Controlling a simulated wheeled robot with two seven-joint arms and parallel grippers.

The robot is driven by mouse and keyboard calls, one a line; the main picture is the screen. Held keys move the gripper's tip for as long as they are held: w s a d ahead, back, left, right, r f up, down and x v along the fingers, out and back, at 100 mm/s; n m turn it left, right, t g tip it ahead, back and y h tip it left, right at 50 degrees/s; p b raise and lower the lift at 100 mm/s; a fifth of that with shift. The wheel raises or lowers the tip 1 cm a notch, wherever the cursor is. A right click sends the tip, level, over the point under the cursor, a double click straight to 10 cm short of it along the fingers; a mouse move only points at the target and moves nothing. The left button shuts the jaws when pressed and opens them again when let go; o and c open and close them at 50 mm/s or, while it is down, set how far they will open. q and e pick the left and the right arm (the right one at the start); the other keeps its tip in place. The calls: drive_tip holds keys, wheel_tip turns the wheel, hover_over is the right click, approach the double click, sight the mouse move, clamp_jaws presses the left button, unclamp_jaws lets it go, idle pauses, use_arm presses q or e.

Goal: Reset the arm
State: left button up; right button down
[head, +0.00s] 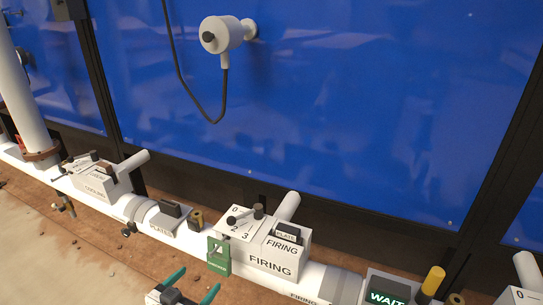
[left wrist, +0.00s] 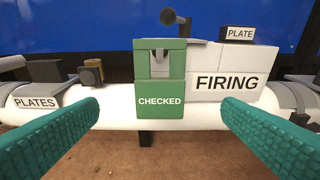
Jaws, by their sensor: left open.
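My left gripper (head: 193,285) is open and empty at the bottom of the head view, in front of the white pipe. In the left wrist view its two teal fingers (left wrist: 160,108) are spread wide, with a green block marked CHECKED (left wrist: 161,100) between them in the picture, farther off and apart from them. The green block also shows in the head view (head: 219,262), on the front left of the white FIRING box (head: 270,264). A black-knobbed lever (head: 258,211) stands on that box by the numerals 0, 2 and 3. My right gripper is not in view.
A black PLATE block (head: 287,233) sits on the FIRING box. To the left is another white box (head: 98,181) with levers. A WAIT sign (head: 387,297) and yellow cylinder (head: 433,280) stand at right. A blue wall (head: 330,110) with a hanging cable (head: 190,92) is behind.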

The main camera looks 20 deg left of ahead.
use_arm(q)
drive_tip(key=s+d+f+m+g, duration=0.1)
drive_tip(key=s+d+f+g, duration=0.9)
drive_tip(key=s+d+g, duration=0.4)
drive_tip(key=s+a+f+p, duration=0.1)
drive_tip(key=s+f+p, duration=0.3)
drive_tip(key=f+p, duration=0.65)
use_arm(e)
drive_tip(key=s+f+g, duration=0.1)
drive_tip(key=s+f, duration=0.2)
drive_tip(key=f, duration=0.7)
use_arm(q)
drive_tip(key=s+a+f+p, duration=0.1)
drive_tip(key=s+f+p, duration=0.1)
drive_tip(key=s+p, duration=0.3)
drive_tip(key=s+a+f+y+p, duration=0.1)
drive_tip(key=s+p, duration=0.4)
drive_tip(key=s, duration=0.6)
wheel_tip(320, 180, down, 2)
drive_tip(key=shift+a+f+m+g, duration=0.1)
drive_tip(key=shift+a+m+g, duration=0.2)
drive_tip(key=shift+a, duration=0.35)
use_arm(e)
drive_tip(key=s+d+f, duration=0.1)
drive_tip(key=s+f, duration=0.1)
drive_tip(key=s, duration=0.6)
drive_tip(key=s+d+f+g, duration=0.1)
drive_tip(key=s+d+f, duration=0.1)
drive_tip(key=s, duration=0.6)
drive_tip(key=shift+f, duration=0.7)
